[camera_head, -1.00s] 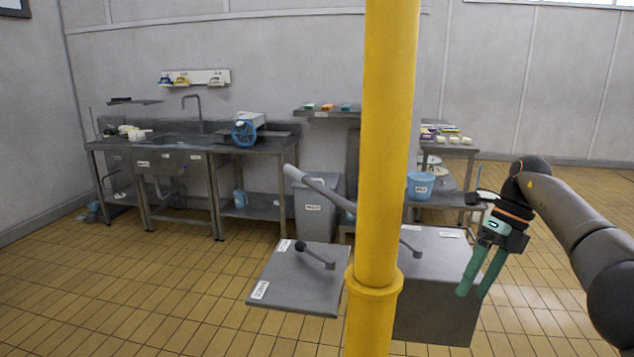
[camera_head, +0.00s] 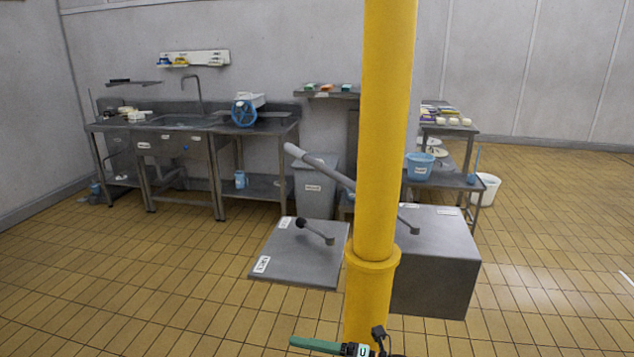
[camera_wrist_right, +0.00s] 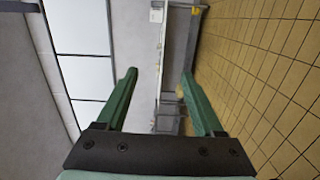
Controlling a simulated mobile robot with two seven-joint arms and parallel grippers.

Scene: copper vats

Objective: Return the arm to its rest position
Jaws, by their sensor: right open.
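My right gripper (camera_head: 318,345) shows at the bottom edge of the head view, with a green finger pointing left. It is just below the foot of the yellow column. The rest of my right arm is out of the head view. In the right wrist view the two green fingers (camera_wrist_right: 159,74) are spread apart with nothing between them. That view is turned on its side and shows wall and tiled floor beyond the fingers. My left gripper is not in view.
A yellow column (camera_head: 378,150) stands close in front. Beside it are a grey panel with a lever (camera_head: 300,262) and a grey box (camera_head: 440,270). A sink bench (camera_head: 180,148) and a side table with a blue bucket (camera_head: 419,168) stand farther back. The floor at right is open.

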